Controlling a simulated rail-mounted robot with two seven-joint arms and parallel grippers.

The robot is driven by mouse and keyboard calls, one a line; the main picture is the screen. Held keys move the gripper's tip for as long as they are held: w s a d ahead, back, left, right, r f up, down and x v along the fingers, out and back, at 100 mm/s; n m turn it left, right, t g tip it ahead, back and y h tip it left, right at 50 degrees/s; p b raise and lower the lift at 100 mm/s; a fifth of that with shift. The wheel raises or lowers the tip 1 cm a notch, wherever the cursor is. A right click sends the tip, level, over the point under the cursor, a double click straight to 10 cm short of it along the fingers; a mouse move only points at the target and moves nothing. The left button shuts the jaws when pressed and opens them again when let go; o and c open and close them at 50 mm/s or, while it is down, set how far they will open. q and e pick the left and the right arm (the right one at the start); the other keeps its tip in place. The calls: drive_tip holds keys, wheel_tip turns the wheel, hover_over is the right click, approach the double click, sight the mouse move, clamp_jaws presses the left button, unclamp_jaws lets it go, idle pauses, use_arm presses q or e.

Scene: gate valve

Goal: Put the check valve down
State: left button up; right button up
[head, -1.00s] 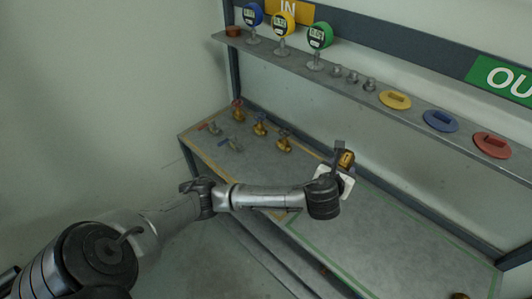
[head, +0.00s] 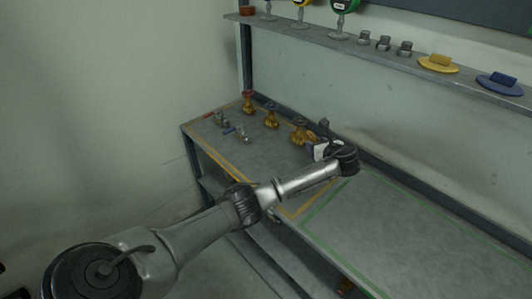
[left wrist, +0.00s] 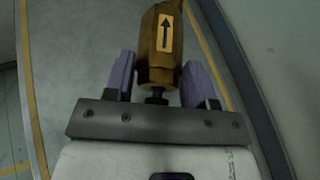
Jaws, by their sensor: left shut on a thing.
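The check valve (left wrist: 160,42) is a brass body with a black arrow on a yellow label, in the left wrist view. My left gripper (left wrist: 161,75) is shut on it, with a purple-padded finger on each side. In the head view my left gripper (head: 319,148) is over the back of the table (head: 370,210), near the right end of the yellow-outlined area. The valve is mostly hidden there by the gripper. I cannot tell whether it touches the table. My right gripper is not in view.
Brass valves with a red wheel (head: 248,102) and dark wheels (head: 271,118), (head: 299,131) stand left of the gripper. Lever valves (head: 221,119), (head: 241,135) lie nearer the front. The green-outlined area at right looks clear. A shelf (head: 430,75) with gauges and lids runs above.

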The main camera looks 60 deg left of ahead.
use_arm(q)
hover_over(282, 170)
wheel_tip(282, 170, down, 7)
drive_tip(key=shift+b, duration=0.35)
drive_tip(key=shift+d+f+b, duration=0.1)
drive_tip(key=shift+f+b, duration=0.45)
drive_tip(key=shift+f, duration=1.5)
drive_tip(key=o, duration=1.2)
drive_tip(key=shift+f, duration=0.1)
drive_tip(key=p+v, duration=0.2)
drive_tip(key=v, duration=1)
